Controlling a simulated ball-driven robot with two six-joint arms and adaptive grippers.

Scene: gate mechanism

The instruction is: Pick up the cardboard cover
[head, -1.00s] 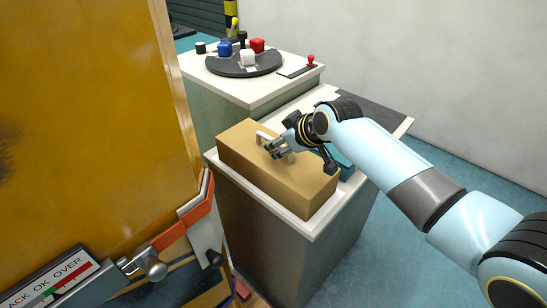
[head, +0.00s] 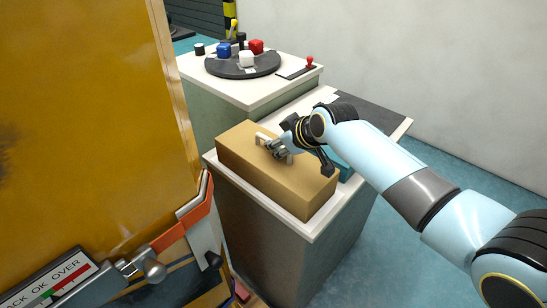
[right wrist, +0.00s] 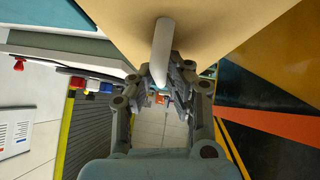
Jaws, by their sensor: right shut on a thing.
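The cardboard cover (head: 270,175) is a tan box with a pale handle (head: 262,139) on top. It sits level on the white top of the near cabinet. My right gripper (head: 277,149) is at the handle, its fingers shut on it. In the right wrist view the white handle (right wrist: 162,50) runs down between the two fingers (right wrist: 161,80), with the tan cover (right wrist: 220,22) behind it. My left gripper is not in view.
The near cabinet (head: 304,231) has a raised pale rim around the cover. Behind it, a second cabinet carries a dark round plate (head: 243,66) with red, blue and white blocks, and a red-knobbed lever (head: 310,64). A large yellow panel (head: 85,120) fills the left. A teal item (head: 340,162) is partly hidden beside the cover.

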